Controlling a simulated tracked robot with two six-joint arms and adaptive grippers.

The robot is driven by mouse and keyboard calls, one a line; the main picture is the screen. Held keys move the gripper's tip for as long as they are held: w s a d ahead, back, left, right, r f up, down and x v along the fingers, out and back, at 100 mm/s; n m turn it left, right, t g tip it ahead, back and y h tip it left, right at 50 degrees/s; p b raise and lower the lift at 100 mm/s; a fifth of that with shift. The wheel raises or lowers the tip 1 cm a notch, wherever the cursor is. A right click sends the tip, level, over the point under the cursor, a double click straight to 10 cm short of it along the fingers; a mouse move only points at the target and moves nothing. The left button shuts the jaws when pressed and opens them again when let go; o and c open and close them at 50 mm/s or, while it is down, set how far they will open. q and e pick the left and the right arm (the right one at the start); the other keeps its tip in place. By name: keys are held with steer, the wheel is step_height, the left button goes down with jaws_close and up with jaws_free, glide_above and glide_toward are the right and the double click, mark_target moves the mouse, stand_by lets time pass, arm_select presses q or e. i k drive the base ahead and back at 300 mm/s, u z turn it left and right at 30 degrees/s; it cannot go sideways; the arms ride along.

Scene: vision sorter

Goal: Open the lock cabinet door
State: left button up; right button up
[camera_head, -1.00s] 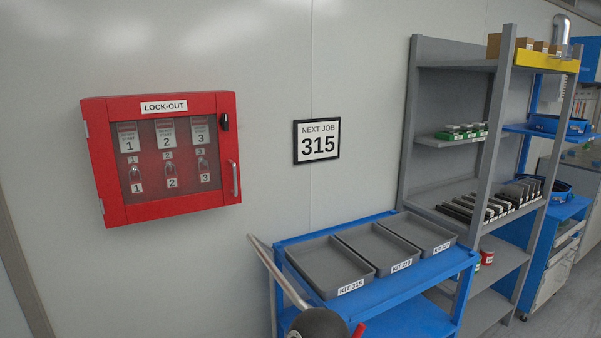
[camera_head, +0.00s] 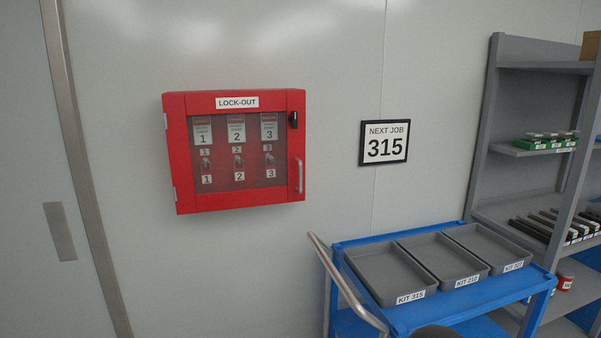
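The red lock-out cabinet (camera_head: 238,203) hangs on the wall, left of the middle of the view. Its framed door is shut, with a clear window showing several padlocks and tags numbered 1, 2 and 3. A metal pull handle (camera_head: 300,176) is on the door's right edge, low down. A black latch (camera_head: 293,119) sits above it. Hinges show on the left side.
A blue cart (camera_head: 462,303) with three grey kit trays (camera_head: 440,281) stands at lower right, its metal handlebar (camera_head: 345,285) toward the cabinet. A grey shelf (camera_head: 487,140) is at right. A "NEXT JOB 315" sign (camera_head: 384,143) is on the wall. A door frame (camera_head: 80,165) is at left.

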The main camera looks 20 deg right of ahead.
mark_target(175, 108)
steer(key=z, duration=0.05)
steer(key=i, duration=1)
steer(key=u, duration=0.05)
